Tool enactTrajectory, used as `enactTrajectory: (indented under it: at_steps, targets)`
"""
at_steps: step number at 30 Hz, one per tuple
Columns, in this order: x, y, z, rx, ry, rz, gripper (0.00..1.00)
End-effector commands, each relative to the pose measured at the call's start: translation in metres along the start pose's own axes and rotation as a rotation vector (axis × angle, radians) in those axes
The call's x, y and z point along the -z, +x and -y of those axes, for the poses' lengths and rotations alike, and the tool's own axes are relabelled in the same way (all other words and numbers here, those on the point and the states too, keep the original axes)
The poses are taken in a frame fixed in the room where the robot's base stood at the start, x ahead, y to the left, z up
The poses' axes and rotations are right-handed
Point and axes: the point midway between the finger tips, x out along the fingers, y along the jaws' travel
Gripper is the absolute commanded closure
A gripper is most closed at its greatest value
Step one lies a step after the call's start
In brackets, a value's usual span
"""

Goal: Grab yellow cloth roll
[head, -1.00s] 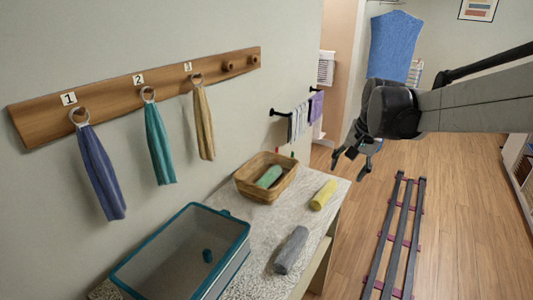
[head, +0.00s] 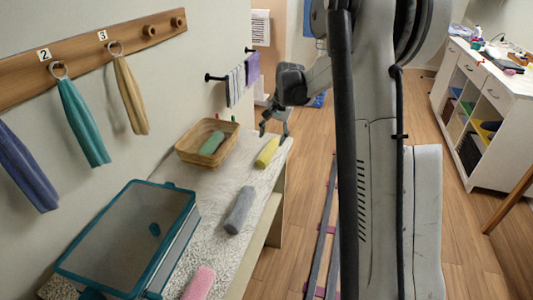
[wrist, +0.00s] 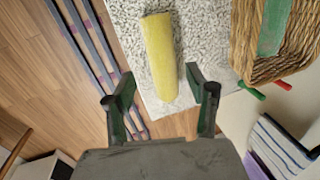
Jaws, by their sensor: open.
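The yellow cloth roll (head: 266,152) lies on the speckled counter top near its right edge, beside the wicker basket. My gripper (head: 274,125) hangs at the far end of the counter, close to the roll's far end. I cannot tell the exact height of the fingertips above the counter.
A wicker basket (head: 183,157) holding a green roll (head: 212,143) stands left of the yellow roll. A grey roll (head: 239,210), a pink roll (head: 200,284) and a teal-rimmed bin (head: 190,213) are nearer. Towels hang on the wall rack (head: 236,88) behind the basket.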

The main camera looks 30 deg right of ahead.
Motion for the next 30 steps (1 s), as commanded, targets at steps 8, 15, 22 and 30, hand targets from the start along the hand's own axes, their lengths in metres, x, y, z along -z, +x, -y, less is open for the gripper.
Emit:
enactTrajectory:
  at_steps: [8,15,22,30]
  targets:
    - [0.000,0.037,0.000,0.000,0.000,0.000,0.49]
    - [0.001,0.048,0.001,0.000,0.000,0.000,0.49]
    - [0.002,0.078,0.004,0.000,0.000,0.000,0.49]
    - [0.002,0.092,0.003,0.000,0.000,-0.001,0.49]
